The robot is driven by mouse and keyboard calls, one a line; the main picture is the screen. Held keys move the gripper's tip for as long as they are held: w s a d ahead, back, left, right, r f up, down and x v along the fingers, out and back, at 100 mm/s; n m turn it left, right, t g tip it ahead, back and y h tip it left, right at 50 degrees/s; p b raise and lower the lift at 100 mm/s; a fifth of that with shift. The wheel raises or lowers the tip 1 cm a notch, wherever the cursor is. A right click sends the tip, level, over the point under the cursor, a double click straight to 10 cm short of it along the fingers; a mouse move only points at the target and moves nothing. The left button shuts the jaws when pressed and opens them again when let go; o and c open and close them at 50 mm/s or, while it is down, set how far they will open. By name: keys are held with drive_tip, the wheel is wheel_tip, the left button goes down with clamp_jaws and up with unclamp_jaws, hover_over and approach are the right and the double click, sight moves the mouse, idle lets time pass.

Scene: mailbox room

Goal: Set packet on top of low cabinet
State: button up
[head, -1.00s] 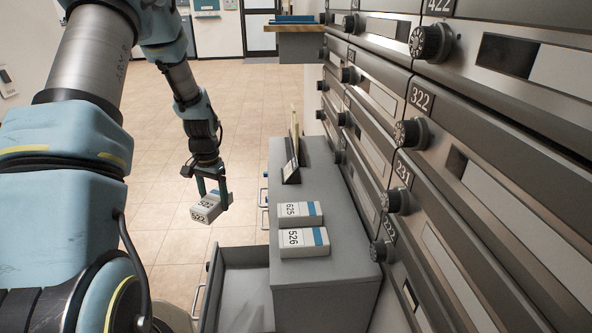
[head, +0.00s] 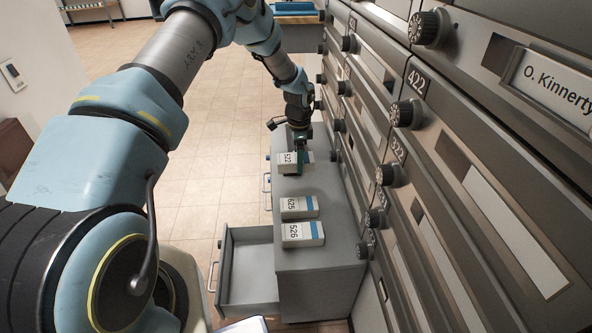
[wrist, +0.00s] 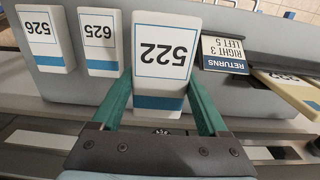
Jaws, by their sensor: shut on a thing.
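My gripper (head: 300,160) is shut on a white packet (head: 288,162) with a blue band. In the wrist view this packet (wrist: 163,50) reads 522 and sits between the two green fingers. It is over the far part of the low grey cabinet's top (head: 321,262). I cannot tell whether it touches the top. Packet 625 (head: 298,206) and packet 526 (head: 302,234) lie on the cabinet top nearer to me. In the wrist view they are left of the held packet.
A drawer (head: 250,262) stands open at the cabinet's left side. A wall of mailboxes with knobs (head: 405,113) rises along the right. In the wrist view a returns sign (wrist: 225,54) and a cream item (wrist: 290,92) are right of the held packet.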

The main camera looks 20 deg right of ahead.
sight(299, 189)
wheel_tip(299, 189, down, 10)
drive_tip(key=shift+d+r+p, duration=0.1)
drive_tip(key=shift+d+p, duration=0.05)
drive_tip(key=shift+p, duration=0.25)
drive_tip(key=shift+f, duration=0.3)
drive_tip(key=o, duration=1.4)
drive_tip(key=shift+r, duration=0.1)
drive_tip(key=shift+r, duration=0.15)
wheel_tip(299, 189, up, 12)
drive_tip(key=shift+r+b, duration=0.1)
drive_tip(key=shift+b, duration=0.3)
